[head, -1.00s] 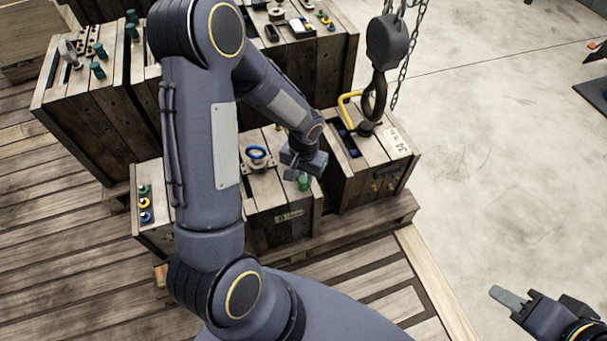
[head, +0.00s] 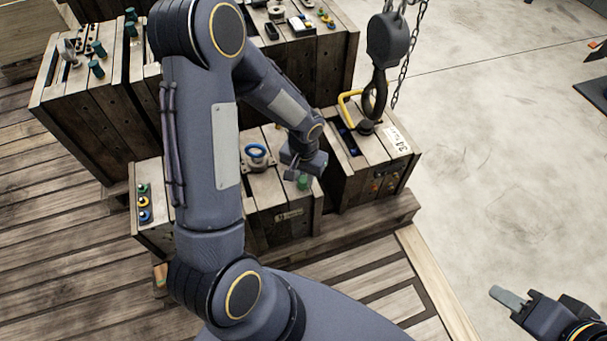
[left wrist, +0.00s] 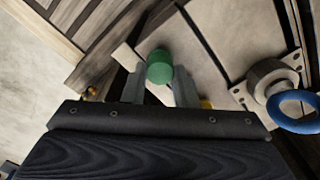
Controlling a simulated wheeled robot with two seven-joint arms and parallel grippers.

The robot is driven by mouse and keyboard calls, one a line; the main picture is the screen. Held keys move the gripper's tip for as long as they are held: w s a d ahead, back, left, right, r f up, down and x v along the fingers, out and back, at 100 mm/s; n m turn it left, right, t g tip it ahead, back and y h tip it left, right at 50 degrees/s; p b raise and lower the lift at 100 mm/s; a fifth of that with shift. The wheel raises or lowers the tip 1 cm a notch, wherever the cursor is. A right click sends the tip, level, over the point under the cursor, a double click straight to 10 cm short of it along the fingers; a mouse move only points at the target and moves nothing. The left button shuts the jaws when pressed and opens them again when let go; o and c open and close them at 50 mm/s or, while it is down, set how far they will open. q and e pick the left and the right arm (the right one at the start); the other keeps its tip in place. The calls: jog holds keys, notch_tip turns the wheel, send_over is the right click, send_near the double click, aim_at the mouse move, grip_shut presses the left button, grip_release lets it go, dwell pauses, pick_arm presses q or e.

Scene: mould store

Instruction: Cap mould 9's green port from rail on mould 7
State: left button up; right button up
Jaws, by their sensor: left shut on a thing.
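My left gripper (head: 303,178) points down at the right end of the middle front wooden mould (head: 262,222). It is shut on a green cap (left wrist: 160,66), which shows between its two fingers in the left wrist view; it also shows below the gripper in the head view (head: 303,184). I cannot tell whether the cap touches the mould top. A row of green, yellow and blue round pieces (head: 145,202) sits on the left front mould.
A blue ring (head: 256,152) on a metal flange stands on the middle mould, left of my gripper. A dark crane hook (head: 374,100) hangs at the right mould (head: 345,188), by its yellow handle. Taller moulds (head: 85,125) stand behind.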

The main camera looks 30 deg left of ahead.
pick_arm(q)
jog(key=o, duration=1)
jog(key=shift+r, duration=0.1)
notch_tip(320, 180, up, 7)
jog(key=p, duration=0.2)
jog(key=shift+p, duration=0.35)
jog(key=shift+r, duration=0.35)
